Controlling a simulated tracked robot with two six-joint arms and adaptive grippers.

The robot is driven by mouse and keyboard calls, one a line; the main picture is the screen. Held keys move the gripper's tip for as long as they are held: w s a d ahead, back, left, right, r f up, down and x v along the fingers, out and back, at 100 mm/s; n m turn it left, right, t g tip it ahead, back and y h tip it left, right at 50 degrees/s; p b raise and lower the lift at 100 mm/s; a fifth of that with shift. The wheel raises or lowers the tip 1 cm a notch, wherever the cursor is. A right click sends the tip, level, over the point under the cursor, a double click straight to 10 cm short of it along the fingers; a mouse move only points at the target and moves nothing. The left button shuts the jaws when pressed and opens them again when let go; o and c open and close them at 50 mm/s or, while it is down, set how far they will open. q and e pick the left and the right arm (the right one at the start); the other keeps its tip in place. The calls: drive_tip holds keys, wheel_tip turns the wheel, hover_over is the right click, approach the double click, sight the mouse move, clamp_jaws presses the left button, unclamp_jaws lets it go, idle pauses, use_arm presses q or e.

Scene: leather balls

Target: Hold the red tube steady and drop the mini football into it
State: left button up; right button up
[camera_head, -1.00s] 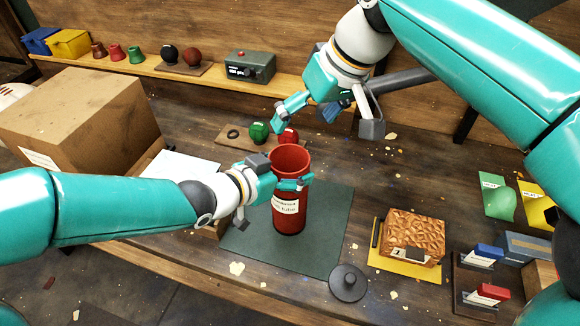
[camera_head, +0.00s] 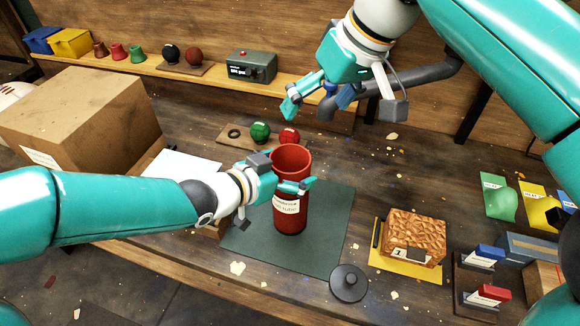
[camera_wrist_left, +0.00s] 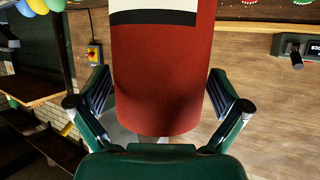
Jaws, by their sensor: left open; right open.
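The red tube (camera_head: 291,215), open at the top with a white label, stands upright on a dark green mat (camera_head: 327,245). My left gripper (camera_head: 278,187) is open, with its fingers around the tube's upper part. In the left wrist view the tube (camera_wrist_left: 160,80) fills the space between the spread fingers, with gaps at both sides. My right gripper (camera_head: 340,108) is open and empty in the air, behind and above the tube. A green ball (camera_head: 260,132) and a red ball (camera_head: 289,136) sit on a wooden board behind the tube. I cannot tell which ball is the mini football.
A black lid (camera_head: 348,283) lies at the mat's front right corner. A textured orange-brown block (camera_head: 414,232) stands on a yellow sheet to the right. A large cardboard box (camera_head: 80,115) stands at left. More balls (camera_head: 194,56) and a grey device (camera_head: 251,66) are on the back shelf.

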use_arm(q)
drive_tip(key=v, duration=1.2)
